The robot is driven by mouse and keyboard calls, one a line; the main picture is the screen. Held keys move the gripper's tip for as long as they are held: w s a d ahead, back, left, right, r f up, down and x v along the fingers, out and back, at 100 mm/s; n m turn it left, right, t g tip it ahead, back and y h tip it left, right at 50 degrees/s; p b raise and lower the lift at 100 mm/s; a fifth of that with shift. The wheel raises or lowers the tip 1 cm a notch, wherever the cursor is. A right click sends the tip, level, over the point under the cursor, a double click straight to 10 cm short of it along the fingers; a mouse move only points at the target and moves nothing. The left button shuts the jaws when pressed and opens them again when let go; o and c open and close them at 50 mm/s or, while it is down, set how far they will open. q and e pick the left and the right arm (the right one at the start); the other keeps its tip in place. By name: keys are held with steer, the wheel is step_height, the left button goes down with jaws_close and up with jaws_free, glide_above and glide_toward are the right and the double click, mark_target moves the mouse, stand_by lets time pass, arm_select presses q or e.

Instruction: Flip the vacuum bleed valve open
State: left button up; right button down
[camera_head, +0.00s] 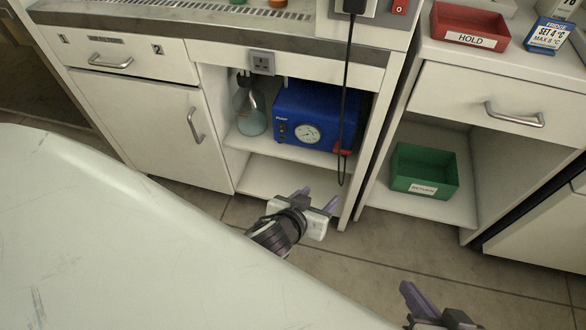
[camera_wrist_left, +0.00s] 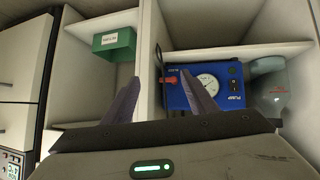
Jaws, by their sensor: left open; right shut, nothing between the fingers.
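The blue vacuum pump (camera_head: 318,105) with a round gauge sits on the upper shelf of the open cabinet. A small red lever (camera_head: 342,148), which looks like the bleed valve handle, is at its lower right front; it also shows in the left wrist view (camera_wrist_left: 168,79). My left gripper (camera_head: 317,198) is open and empty, in front of and below the shelf, apart from the pump. In the left wrist view its fingers (camera_wrist_left: 160,78) point toward the cabinet, and one overlaps the pump's face (camera_wrist_left: 190,100). My right gripper (camera_head: 412,290) is shut and empty at the bottom edge, partly cut off.
A glass flask (camera_head: 249,110) stands left of the pump. A black cable (camera_head: 346,90) hangs in front of the pump's right side. A green bin (camera_head: 425,171) sits on the right cabinet's shelf. A red tray (camera_head: 469,25) is on the counter. The floor before the cabinets is clear.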

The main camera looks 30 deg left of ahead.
arm_select(q)
steer(key=s+r+m+g+h+p, duration=0.1)
steer(key=s+r+m+h+p, duration=0.1)
steer(key=s+r+p, duration=0.4)
steer(key=s+p, duration=0.4)
steer(key=s, duration=0.1)
steer(key=shift+s+r+m+g, duration=0.25)
steer(key=shift+s+m+g, duration=0.15)
arm_select(e)
step_height(320, 180, up, 12)
steer(key=shift+f, duration=0.15)
arm_select(q)
steer(key=s, duration=0.2)
steer(key=s+m, duration=0.1)
steer(key=shift+s+d+r+h, duration=0.25)
steer(key=shift+s+r+h, duration=0.05)
steer(key=shift+s+r, duration=0.1)
arm_select(e)
steer(key=s+d+f+h, duration=0.1)
steer(key=d+f, duration=0.2)
steer(key=f, duration=0.3)
steer(key=s+d+f+m+t+h, duration=0.1)
steer(key=d+f, duration=0.2)
steer(key=f, duration=0.3)
steer(key=shift+s+d+f+h, duration=0.25)
steer(key=shift+s+f+h, duration=0.05)
steer(key=shift+s, duration=0.05)
